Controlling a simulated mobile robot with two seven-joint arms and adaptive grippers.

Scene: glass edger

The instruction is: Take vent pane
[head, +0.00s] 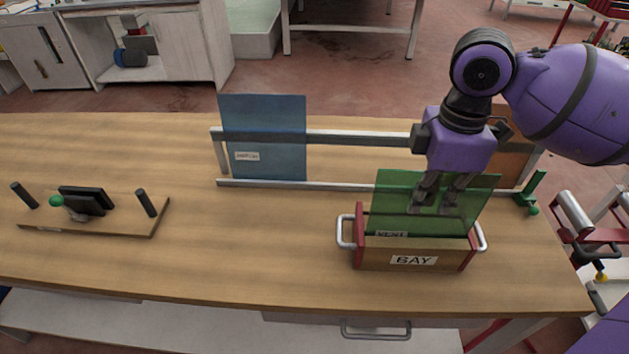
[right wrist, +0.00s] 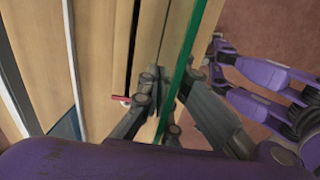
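The vent pane (head: 480,196) is a green see-through sheet standing upright in the wooden box marked "BAY" (head: 362,256). A label at its lower left reads "VENT". My right gripper (head: 434,207) points down at the pane, and its two fingers show apart, tinted green. In the right wrist view the pane's green edge (right wrist: 191,62) runs between the fingers of my right gripper (right wrist: 178,88). The fingers look open around the pane; whether either touches it is unclear. My left gripper is not in view.
A blue pane (head: 275,130) with a label leans on a metal rack (head: 345,138) behind. An orange-brown pane stands partly hidden at the rack's right end. A wooden board with two dark pegs (head: 75,228) lies at left. The table's middle left is clear.

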